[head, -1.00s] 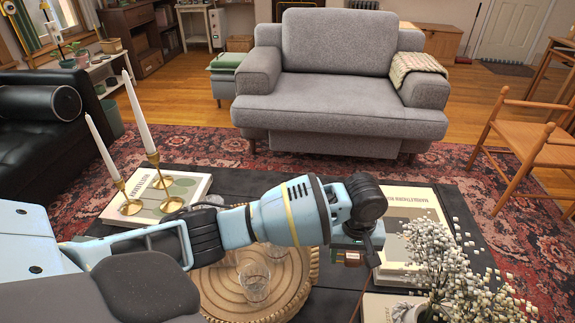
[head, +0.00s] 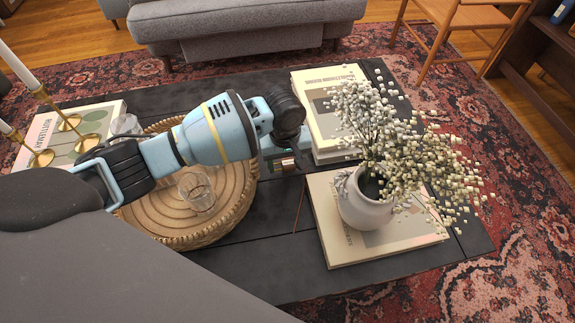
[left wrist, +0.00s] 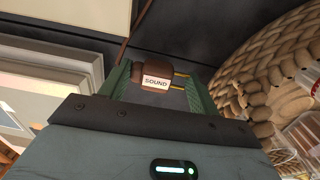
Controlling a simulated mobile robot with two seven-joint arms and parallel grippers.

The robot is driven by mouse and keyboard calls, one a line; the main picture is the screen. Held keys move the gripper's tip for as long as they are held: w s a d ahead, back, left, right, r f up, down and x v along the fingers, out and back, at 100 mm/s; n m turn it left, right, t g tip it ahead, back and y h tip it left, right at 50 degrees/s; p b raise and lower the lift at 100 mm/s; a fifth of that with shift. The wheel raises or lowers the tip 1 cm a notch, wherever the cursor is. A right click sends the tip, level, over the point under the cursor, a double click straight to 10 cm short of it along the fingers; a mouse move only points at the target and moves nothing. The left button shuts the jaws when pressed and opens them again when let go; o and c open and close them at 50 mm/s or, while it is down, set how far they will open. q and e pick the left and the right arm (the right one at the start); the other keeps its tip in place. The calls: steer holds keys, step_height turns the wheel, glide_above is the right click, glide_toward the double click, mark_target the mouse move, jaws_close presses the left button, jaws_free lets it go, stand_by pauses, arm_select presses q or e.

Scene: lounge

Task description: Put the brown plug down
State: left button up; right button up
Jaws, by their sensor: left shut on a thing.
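The brown plug (left wrist: 155,72) has a white label reading SOUND and brass-coloured prongs pointing right in the left wrist view. My left gripper (left wrist: 153,84) is shut on it, with a green finger on either side. In the head view my left gripper (head: 287,160) is over the dark coffee table (head: 255,262), between the round woven tray and the books. There the plug is mostly hidden by the gripper. A thin brown cord (head: 300,205) hangs below the gripper. I cannot tell whether the plug touches the table. My right gripper is not in view.
The woven tray (head: 240,205) holds a clear glass (head: 196,192). A white vase (head: 364,202) of flowers stands on a book (head: 335,245) at right; more books (head: 315,110) lie behind. Brass candlesticks (head: 85,143) stand at left. Bare tabletop shows at the front.

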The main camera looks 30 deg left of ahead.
arm_select(q)
steer(key=shift+f, duration=0.9)
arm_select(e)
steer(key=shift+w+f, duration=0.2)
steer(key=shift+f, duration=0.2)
arm_select(q)
steer(key=shift+f, duration=0.2)
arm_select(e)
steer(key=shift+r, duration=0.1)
